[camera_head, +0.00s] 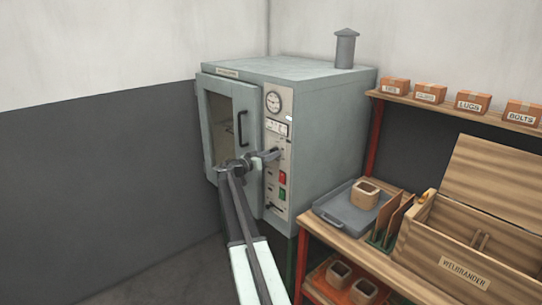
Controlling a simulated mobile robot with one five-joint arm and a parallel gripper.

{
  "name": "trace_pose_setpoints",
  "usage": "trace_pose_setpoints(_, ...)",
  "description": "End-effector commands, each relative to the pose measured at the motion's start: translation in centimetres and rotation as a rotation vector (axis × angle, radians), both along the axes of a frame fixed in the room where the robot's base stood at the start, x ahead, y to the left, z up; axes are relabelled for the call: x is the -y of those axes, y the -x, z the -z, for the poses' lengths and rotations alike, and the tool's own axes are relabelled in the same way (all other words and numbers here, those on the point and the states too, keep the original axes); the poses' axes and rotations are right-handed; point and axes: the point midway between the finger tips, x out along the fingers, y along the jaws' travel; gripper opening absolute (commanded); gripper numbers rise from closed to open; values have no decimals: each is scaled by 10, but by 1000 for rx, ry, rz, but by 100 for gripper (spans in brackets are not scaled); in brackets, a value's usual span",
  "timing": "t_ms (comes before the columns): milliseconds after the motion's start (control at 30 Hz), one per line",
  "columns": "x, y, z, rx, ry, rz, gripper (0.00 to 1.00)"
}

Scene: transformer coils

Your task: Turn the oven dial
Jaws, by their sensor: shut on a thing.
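The grey oven (325,120) stands in the corner, with a windowed door (217,125) on its left and a light control panel (273,182) on its right. My gripper (274,155) is at the panel, below the round gauge (273,101). It is shut on the oven dial, which is mostly hidden behind the fingers. The dial's pointer and setting cannot be made out. My arm reaches up from the bottom of the view and passes in front of the lower part of the door.
Green (282,194) and red (283,178) buttons sit just below my gripper. The door handle (242,127) is close on the left. A wooden bench (330,237) with a grey tray (345,212) and a wooden box (455,250) stands at right. The floor at left is clear.

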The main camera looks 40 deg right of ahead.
Motion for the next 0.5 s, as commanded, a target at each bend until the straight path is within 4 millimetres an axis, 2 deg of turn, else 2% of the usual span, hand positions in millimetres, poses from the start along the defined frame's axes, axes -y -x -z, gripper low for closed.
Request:
trace_pose_setpoints(467,1,1,0,12,1,3,0)
trace_pose_setpoints(500,1,1,0,12,1,3,45)
